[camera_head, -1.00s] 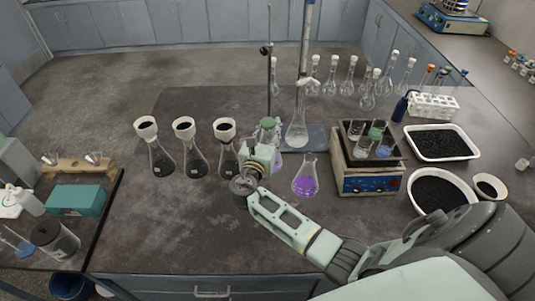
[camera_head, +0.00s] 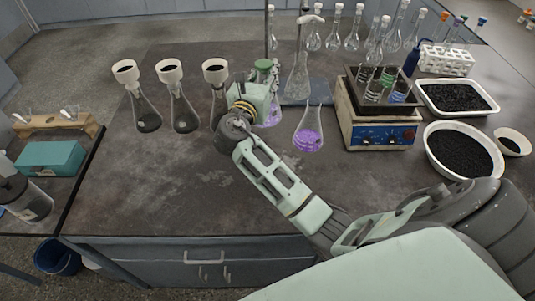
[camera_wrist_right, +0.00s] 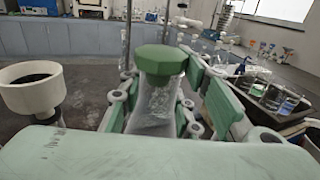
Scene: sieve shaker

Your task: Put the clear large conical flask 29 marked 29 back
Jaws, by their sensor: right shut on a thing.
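A clear conical flask with a green stopper (camera_wrist_right: 160,61) stands upright between the fingers of my right gripper (camera_wrist_right: 165,100) in the right wrist view. The gripper is shut on it. In the head view the green stopper (camera_head: 263,65) shows just above my right gripper (camera_head: 255,95), which hides most of the flask. A little purple liquid shows low beside the gripper. I cannot read a number on the flask. Another clear flask with purple liquid (camera_head: 308,134) stands just to the right. My left gripper is not in view.
Several flasks with black-filled funnels (camera_head: 168,72) stand left of the gripper. A shaker (camera_head: 379,118) carrying small beakers stands on the right, with white trays of black grains (camera_head: 487,108) beyond. A burette stand (camera_head: 305,97) is behind. The front left of the bench is clear.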

